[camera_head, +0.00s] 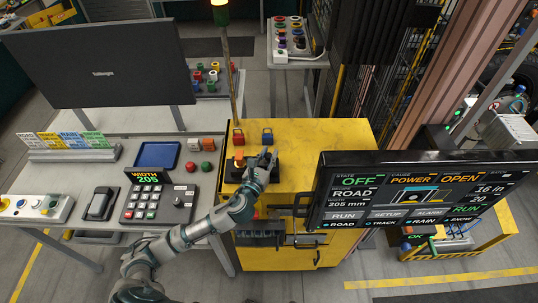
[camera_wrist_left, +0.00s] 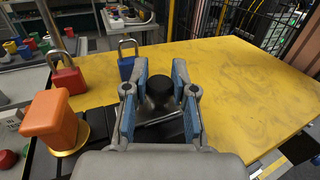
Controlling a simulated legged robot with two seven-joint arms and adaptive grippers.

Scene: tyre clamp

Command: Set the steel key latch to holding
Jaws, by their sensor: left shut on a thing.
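What appears to be the steel key latch, a grey metal piece with a round black top (camera_wrist_left: 188,92), sits on a black base on the yellow cabinet top. My left gripper (camera_head: 266,158) reaches over it from the front. In the left wrist view its blue-padded fingers (camera_wrist_left: 160,75) stand on both sides of this piece, shut on it. The gripper mostly hides the piece in the head view, and I cannot tell its set position. An orange handle (camera_wrist_left: 50,120) on a gold collar stands just left of it. My right gripper is not in view.
A red padlock (camera_wrist_left: 67,75) and a blue padlock (camera_wrist_left: 127,60) stand behind on the yellow cabinet (camera_head: 330,135). A monitor (camera_head: 415,190) at right reads state OFF, cause POWER OPEN. A grey bench with a keypad (camera_head: 158,205) is at left. The cabinet's right top is clear.

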